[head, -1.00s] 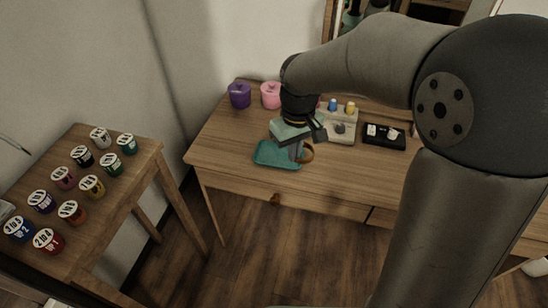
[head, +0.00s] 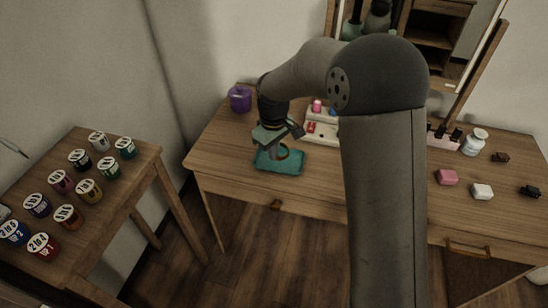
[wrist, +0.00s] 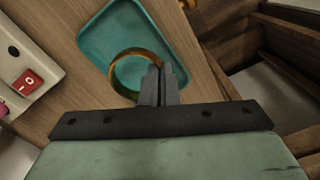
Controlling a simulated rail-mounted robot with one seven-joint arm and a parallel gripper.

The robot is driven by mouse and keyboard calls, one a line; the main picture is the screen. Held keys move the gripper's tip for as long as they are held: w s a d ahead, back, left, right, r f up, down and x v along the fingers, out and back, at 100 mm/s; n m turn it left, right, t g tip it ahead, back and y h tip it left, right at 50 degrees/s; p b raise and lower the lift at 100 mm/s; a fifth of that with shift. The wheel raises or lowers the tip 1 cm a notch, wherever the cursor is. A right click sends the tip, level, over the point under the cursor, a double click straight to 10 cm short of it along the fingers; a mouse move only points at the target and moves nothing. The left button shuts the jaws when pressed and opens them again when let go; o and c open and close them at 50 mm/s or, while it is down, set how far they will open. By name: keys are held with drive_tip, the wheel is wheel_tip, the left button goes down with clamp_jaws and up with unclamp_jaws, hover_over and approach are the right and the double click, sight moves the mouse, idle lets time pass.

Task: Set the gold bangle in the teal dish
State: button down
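The gold bangle (head: 287,152) is a thin ring over the teal dish (head: 295,166), a shallow rounded tray on the desk. My gripper (head: 274,152) is above the dish, with its fingers pointing down. In the wrist view, the fingers (wrist: 157,85) are close together on the near side of the bangle (wrist: 113,76), pinching its band. The ring lies within the dish's outline (wrist: 112,24) in this view, and the fingers hide part of it. I cannot tell whether the bangle touches the dish floor.
A purple pot (head: 240,99) stands at the desk's back left. A pale switch panel (head: 322,128) is right of the dish, also in the wrist view (wrist: 25,75). Pink (head: 447,177) and white (head: 482,191) blocks lie farther right. A side table with several labelled jars stands at left.

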sight(274, 166)
drive_tip(key=shift+w+f, duration=0.35)
drive_tip(key=shift+f, duration=0.1)
drive_tip(key=shift+w+f, duration=0.1)
drive_tip(key=shift+f, duration=1.45)
drive_tip(key=shift+f, duration=0.2)
drive_tip(key=c, duration=2)
unclamp_jaws()
wheel_tip(274, 166, up, 12)
drive_tip(key=shift+d+r, duration=0.1)
drive_tip(key=shift+r, duration=0.15)
